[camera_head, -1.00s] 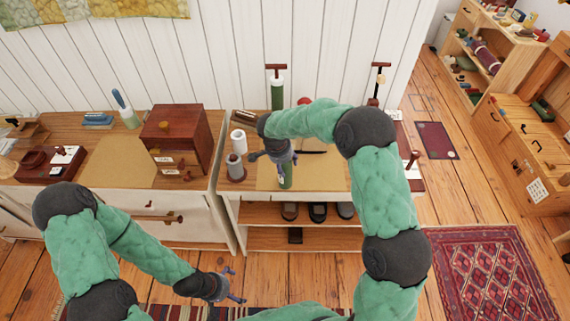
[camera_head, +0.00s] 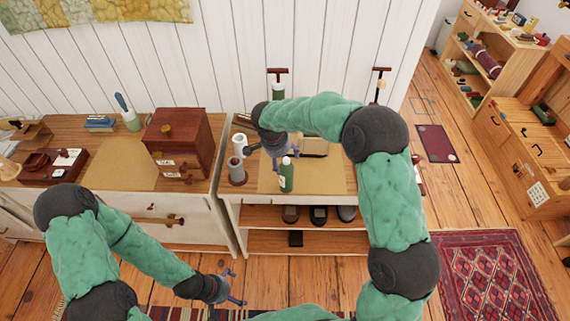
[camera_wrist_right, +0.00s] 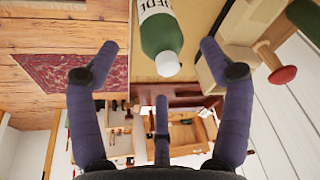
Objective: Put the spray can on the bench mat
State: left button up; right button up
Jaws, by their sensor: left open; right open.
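The spray can (camera_head: 286,178), green with a white label and pale cap, stands upright on the tan bench mat (camera_head: 325,182). In the right wrist view the green can (camera_wrist_right: 160,38) shows beyond the fingers, its label cut off by the top edge. My right gripper (camera_head: 280,158) is open and empty, behind and above the can in the head view. Its spread fingers also show in the right wrist view (camera_wrist_right: 152,60), apart from the can. My left gripper (camera_head: 233,287) is open and empty, low in front of the benches.
A grey cylinder on a dark red base (camera_head: 237,170) and a white roll (camera_head: 239,142) stand left of the mat. A wooden drawer box (camera_head: 179,143) is farther left. Tall pumps with red handles (camera_head: 278,72) stand behind. Shoes (camera_head: 318,214) sit on the shelf below.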

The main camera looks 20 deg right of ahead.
jog(key=w+v, duration=0.1)
jog(key=v, duration=0.4)
jog(key=s+a+f+n+g+y, duration=0.1)
jog(key=s+a+f+n+y, duration=0.15)
jog(key=s+f, duration=0.6)
jog(key=s+a+f+n+g+y, duration=0.1)
jog(key=s+a+f+n+y, duration=0.25)
jog(key=f, duration=0.85)
jog(key=s+f+n, duration=0.1)
jog(key=s+f, duration=0.2)
jog(key=s, duration=0.3)
jog(key=s+f+n, duration=0.1)
jog(key=s+f, duration=0.1)
jog(key=s, duration=0.4)
jog(key=s+d+f+n, duration=0.1)
jog(key=s+f+n, duration=0.1)
jog(key=s, duration=0.5)
jog(key=shift+f+t+y, duration=0.3)
jog(key=shift+f+t, duration=0.1)
jog(key=shift+f, duration=0.4)
